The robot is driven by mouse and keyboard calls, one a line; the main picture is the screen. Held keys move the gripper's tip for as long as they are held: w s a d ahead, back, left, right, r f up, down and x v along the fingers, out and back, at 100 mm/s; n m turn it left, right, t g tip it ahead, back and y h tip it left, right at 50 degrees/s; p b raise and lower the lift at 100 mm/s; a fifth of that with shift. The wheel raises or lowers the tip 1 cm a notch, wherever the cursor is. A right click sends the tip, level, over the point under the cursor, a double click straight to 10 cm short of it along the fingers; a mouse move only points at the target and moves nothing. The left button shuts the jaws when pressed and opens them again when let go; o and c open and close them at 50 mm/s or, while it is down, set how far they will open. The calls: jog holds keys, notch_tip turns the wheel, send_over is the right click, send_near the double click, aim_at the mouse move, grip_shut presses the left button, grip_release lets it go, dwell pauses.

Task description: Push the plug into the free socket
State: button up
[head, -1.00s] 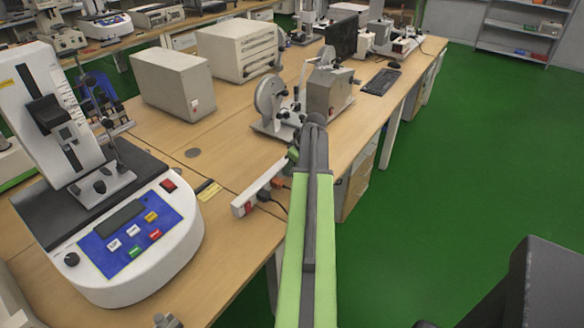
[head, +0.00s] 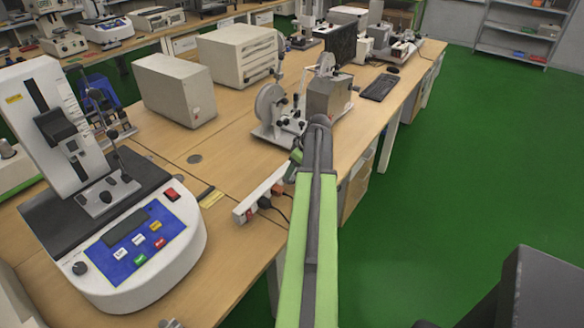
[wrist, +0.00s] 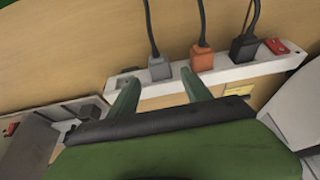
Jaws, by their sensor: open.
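A white power strip (wrist: 232,73) with a red switch (wrist: 277,46) at its right end crosses the wrist view. A black plug (wrist: 243,48), an orange plug (wrist: 202,58) and a grey plug (wrist: 160,68) with dark cords stand along it. My gripper (wrist: 160,77) is open, its green fingertips either side of the grey plug with gaps visible. I cannot tell how deep the grey plug sits. The strip's left end shows no plug. In the head view the strip (head: 243,212) lies at the bench edge with the orange plug (head: 278,189); my gripper (head: 296,157) hides its far end.
A white testing machine (head: 165,262) with a blue panel stands left of the strip. A metal device with a wheel (head: 270,105) stands just beyond my gripper. Bare bench top (head: 230,165) lies left of the strip; green floor (head: 450,170) is open to the right.

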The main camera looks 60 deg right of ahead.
jog(key=p+v, duration=1)
jog(key=v, duration=0.3)
jog(key=shift+w, duration=0.1)
